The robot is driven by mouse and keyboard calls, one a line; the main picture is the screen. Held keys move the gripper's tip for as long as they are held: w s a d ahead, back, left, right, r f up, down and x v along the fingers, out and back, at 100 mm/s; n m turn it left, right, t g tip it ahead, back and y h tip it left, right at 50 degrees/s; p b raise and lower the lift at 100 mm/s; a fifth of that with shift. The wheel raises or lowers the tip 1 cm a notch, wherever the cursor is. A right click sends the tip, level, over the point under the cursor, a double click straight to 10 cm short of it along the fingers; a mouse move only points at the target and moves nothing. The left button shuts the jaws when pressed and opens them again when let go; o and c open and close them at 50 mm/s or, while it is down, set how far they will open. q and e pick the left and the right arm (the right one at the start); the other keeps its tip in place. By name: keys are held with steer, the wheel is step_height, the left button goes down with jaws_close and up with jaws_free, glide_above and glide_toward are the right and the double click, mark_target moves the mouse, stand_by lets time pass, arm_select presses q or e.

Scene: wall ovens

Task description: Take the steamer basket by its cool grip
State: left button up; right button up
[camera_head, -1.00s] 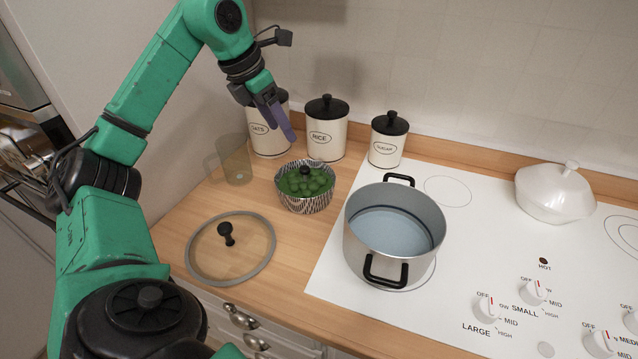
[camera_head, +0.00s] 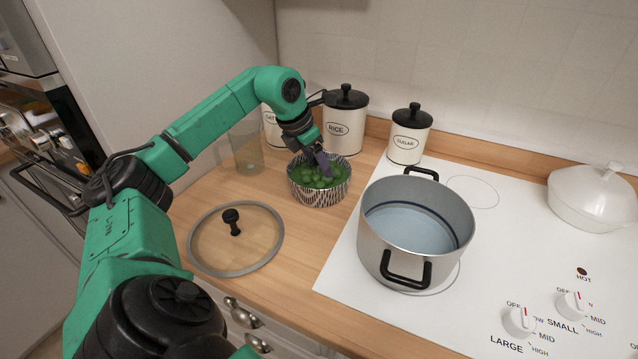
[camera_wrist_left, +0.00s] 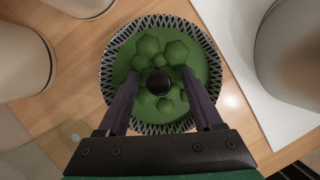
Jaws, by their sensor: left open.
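The steamer basket (camera_head: 319,190) stands upright on the wooden counter, a round basket with a black-and-white patterned wall and green pieces inside. Its black round grip (camera_wrist_left: 158,84) rises from the middle and shows in the left wrist view; in the head view my gripper hides it. My left gripper (camera_head: 325,170) points down over the basket. In the left wrist view its two purple fingers (camera_wrist_left: 160,92) are open, one on each side of the grip, with gaps between. I cannot tell how deep the fingertips are. My right gripper is not in view.
A steel pot (camera_head: 371,243) of water stands right of the basket on the white cooktop (camera_head: 334,271). A glass lid (camera_head: 262,247) lies in front left. A clear glass (camera_head: 246,158) and canisters, including rice (camera_head: 345,128) and sugar (camera_head: 409,140), stand behind.

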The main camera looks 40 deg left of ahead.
arm_select(q)
steer(key=shift+w+f, duration=0.25)
steer(key=shift+f, duration=0.15)
steer(key=shift+s, duration=0.1)
jaws_close()
steer(key=shift+r, duration=0.1)
stand_by(0.9)
